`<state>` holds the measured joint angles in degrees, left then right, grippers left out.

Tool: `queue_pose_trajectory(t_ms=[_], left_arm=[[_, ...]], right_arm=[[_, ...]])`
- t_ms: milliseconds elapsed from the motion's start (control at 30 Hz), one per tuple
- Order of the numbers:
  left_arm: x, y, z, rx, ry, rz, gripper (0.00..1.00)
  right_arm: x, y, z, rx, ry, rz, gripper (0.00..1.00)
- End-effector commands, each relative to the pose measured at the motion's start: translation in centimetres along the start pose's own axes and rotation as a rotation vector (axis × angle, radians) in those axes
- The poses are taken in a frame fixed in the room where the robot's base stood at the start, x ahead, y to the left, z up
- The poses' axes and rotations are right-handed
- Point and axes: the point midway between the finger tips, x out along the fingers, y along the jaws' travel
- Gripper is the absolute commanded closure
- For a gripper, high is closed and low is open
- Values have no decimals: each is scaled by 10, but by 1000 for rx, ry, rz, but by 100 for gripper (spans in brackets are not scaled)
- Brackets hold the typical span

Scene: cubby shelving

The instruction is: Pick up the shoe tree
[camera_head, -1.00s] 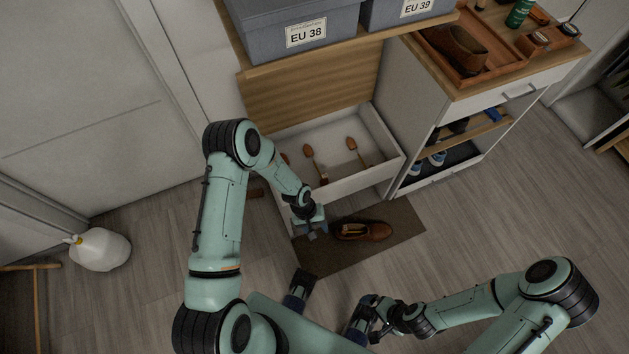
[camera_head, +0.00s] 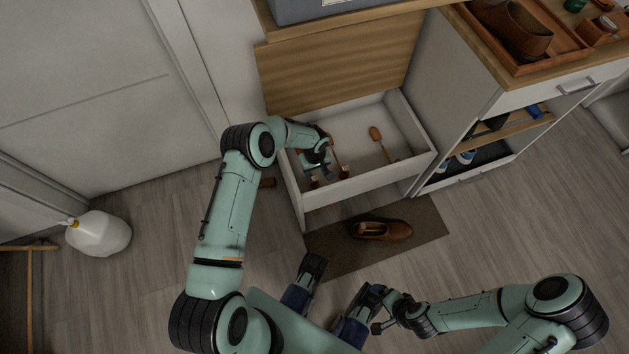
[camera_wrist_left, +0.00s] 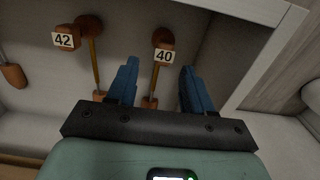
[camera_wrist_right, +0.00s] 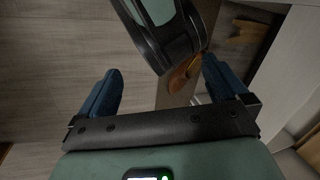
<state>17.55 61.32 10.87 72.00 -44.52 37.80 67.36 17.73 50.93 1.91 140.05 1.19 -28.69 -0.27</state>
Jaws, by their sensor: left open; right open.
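Several wooden shoe trees with slim rods lie in the open white drawer (camera_head: 385,183). One shoe tree (camera_head: 376,135) lies clear toward the right of the drawer; another (camera_head: 334,152) is beside my left gripper (camera_head: 318,166), which partly hides the group. In the left wrist view, a shoe tree by a "40" tag (camera_wrist_left: 151,86) shows between the spread blue fingers. A second shoe tree (camera_wrist_left: 94,65) by a "42" tag is left of them. The left gripper is open and empty; contact cannot be told. My right gripper (camera_wrist_right: 160,68) is open and empty, low outside the drawer.
A brown shoe (camera_head: 385,230) rests on a dark mat (camera_head: 330,257) in front of the drawer. A cabinet (camera_head: 455,100) with a shoe tray on top stands right of it. A white jug (camera_head: 100,235) is on the floor at left.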

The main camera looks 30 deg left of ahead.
Motion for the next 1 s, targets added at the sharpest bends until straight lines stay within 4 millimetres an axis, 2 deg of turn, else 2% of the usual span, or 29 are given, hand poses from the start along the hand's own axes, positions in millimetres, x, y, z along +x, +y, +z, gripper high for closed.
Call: queue_pose_trajectory(t_ms=[333, 433, 667, 833, 1000], left_arm=[[47, -4, 0, -2, -2, 0, 49], [53, -4, 0, -1, -1, -1, 49], [52, -4, 0, 0, 0, 0, 49], [52, -4, 0, 0, -1, 0, 100], [52, -3, 0, 0, 0, 0, 100]], right_arm=[[14, 5, -20, 5, 53, 3, 0], [15, 6, -23, 5, 64, 4, 0], [14, 6, -24, 5, 66, 3, 0], [14, 6, -23, 5, 65, 3, 0], [14, 6, -23, 5, 64, 3, 0]])
